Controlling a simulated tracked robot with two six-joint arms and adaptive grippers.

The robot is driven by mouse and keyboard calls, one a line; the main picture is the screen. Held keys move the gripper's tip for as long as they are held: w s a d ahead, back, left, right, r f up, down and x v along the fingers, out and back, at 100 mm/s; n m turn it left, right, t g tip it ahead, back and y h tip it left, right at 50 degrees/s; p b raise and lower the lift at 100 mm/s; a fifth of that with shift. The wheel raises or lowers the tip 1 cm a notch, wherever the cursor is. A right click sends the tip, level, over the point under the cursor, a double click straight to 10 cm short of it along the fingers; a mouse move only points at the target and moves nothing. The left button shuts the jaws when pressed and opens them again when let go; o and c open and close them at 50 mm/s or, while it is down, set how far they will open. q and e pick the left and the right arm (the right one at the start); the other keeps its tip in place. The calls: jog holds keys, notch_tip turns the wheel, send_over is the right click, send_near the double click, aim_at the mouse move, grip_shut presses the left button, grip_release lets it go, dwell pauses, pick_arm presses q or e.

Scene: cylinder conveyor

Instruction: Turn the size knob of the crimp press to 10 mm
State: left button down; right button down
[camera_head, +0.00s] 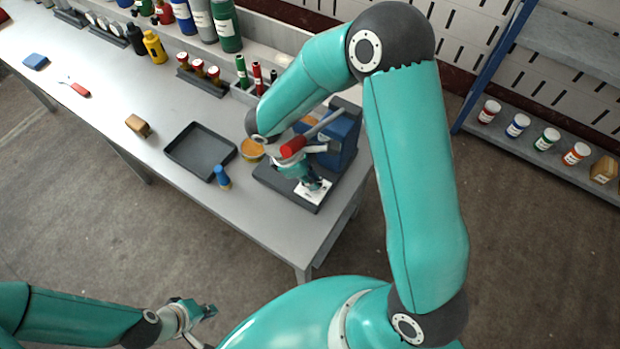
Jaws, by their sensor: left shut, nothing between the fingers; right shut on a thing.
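The crimp press (343,132) stands at the right end of the bench, with a blue body, a dark base and a lever with a red grip (293,147). A white dial plate (322,191) lies on the front of its base. My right gripper (310,184) points down at the plate, shut on the size knob, which it hides almost fully. The dial marks are too small to read. My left gripper (207,311) is shut and empty, low in front of the bench, away from the press.
An empty dark tray (172,155), a blue-topped cylinder (222,177) and an orange round container (250,150) sit left of the press. A brown block (138,126) lies further left. Bottles stand along the back. A shelf with jars (547,139) is at right.

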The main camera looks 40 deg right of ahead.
jog(key=shift+n, duration=0.5)
jog(key=c, duration=1.2)
grip_release()
jog(key=shift+a+r, duration=0.15)
jog(key=shift+r, duration=0.25)
jog(key=w+a, duration=0.2)
jog(key=a, duration=0.1)
jog(key=w+a, duration=0.2)
jog(key=a, duration=0.2)
jog(key=w+a, duration=0.2)
jog(key=a, duration=0.1)
jog(key=shift+w+a+r, duration=0.1)
jog(key=shift+a, duration=0.2)
